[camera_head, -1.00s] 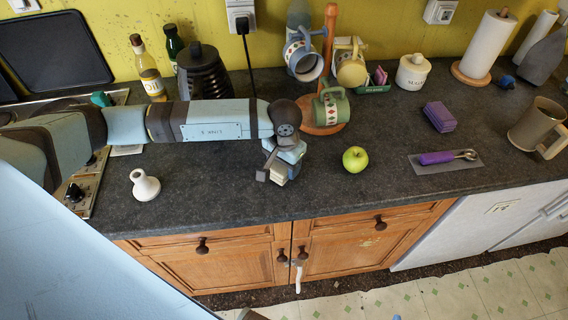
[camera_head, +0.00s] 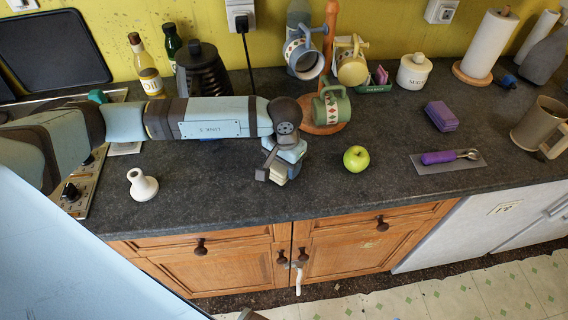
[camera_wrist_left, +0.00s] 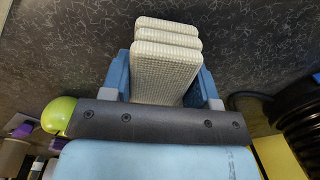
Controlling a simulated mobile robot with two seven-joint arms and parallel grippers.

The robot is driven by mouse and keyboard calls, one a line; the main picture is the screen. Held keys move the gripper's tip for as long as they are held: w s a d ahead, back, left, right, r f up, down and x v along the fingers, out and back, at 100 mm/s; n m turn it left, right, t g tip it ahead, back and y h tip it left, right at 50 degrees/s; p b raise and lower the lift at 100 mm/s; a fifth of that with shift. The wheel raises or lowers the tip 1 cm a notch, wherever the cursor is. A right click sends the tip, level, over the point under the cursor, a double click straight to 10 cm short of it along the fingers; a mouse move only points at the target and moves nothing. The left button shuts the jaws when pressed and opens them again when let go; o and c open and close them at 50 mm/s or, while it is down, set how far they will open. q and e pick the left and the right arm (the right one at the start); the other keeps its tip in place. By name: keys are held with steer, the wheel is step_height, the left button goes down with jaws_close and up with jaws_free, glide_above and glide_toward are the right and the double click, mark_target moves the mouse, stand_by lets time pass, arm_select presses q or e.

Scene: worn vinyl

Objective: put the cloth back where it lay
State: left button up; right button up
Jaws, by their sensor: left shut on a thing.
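The cloth (camera_wrist_left: 165,68) is a cream, waffle-textured pad folded into several layers. It sits between the blue fingers of my left gripper (camera_wrist_left: 163,82) in the left wrist view. In the head view my left gripper (camera_head: 279,170) points down at the counter's middle, left of the green apple, shut on the cloth (camera_head: 277,174), which shows only as a small pale piece. I cannot tell whether the cloth touches the counter. My right gripper is not in view.
The dark counter (camera_head: 225,195) is clear around the gripper. A green apple (camera_head: 356,159) is to the right, a white funnel-shaped piece (camera_head: 142,185) to the left. A mug tree (camera_head: 330,60) with a green mug (camera_head: 331,106) stands behind.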

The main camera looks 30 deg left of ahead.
arm_select(q)
steer(key=shift+f+b, duration=0.65)
steer(key=shift+b, duration=0.05)
stand_by(0.7)
steer(key=o, duration=0.9)
steer(key=shift+r, duration=0.15)
steer(key=shift+r+p, duration=1.4)
steer(key=shift+r, duration=2.45)
steer(key=shift+r, duration=0.1)
